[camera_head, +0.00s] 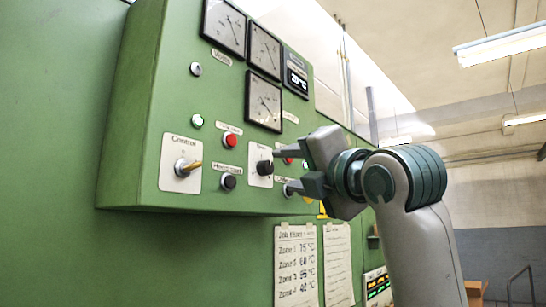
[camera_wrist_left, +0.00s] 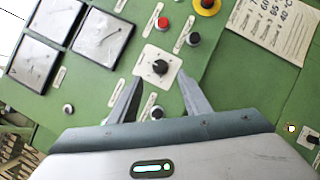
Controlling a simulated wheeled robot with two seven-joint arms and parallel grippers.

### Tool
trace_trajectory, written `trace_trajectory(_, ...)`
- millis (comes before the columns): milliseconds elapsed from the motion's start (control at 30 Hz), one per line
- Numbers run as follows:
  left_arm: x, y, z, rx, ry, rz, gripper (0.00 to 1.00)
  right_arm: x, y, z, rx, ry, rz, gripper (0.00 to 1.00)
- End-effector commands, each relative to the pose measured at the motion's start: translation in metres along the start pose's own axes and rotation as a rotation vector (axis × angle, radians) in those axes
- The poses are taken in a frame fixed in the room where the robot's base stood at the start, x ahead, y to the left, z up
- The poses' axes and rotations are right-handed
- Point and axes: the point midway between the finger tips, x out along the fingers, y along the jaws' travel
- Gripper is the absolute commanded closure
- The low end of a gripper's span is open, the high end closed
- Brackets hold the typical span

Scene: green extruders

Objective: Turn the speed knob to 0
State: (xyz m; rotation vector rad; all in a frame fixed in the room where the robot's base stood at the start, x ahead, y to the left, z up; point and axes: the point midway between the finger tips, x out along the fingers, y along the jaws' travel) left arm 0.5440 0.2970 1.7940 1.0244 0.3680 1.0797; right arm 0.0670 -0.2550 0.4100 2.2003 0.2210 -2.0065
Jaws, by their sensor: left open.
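The speed knob (camera_head: 264,167) is a small black knob on a white plate on the green control box. It also shows in the left wrist view (camera_wrist_left: 158,67), with a light pointer mark; I cannot read its setting. My left gripper (camera_head: 283,171) is open, its fingers pointing at the panel just right of the knob. In the left wrist view the fingertips (camera_wrist_left: 160,77) lie on either side of the knob's plate, with the knob between and slightly beyond them. I see no contact with the knob. My right gripper is not in view.
Dial gauges (camera_head: 264,100) are above. Paper sheets (camera_head: 296,265) hang below the box. A yellow-ringed red button (camera_wrist_left: 207,4) shows in the wrist view.

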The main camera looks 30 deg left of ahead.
Motion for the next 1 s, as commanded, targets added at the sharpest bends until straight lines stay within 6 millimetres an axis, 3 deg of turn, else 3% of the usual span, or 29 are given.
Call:
trace_trajectory(200, 0.040, 0.004, 0.002, 0.000, 0.001, -0.001, 0.56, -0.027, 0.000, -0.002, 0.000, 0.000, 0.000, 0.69)
trace_trajectory(400, 0.065, 0.003, 0.001, -0.001, 0.001, 0.000, 0.56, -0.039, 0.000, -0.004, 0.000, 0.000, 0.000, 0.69)
trace_trajectory(900, 0.075, 0.000, 0.000, -0.001, 0.000, 0.001, 0.56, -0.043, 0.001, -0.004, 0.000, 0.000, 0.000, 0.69)
trace_trajectory(1000, 0.075, 0.000, 0.000, -0.001, 0.000, 0.001, 0.80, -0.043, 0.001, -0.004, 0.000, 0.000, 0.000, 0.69)
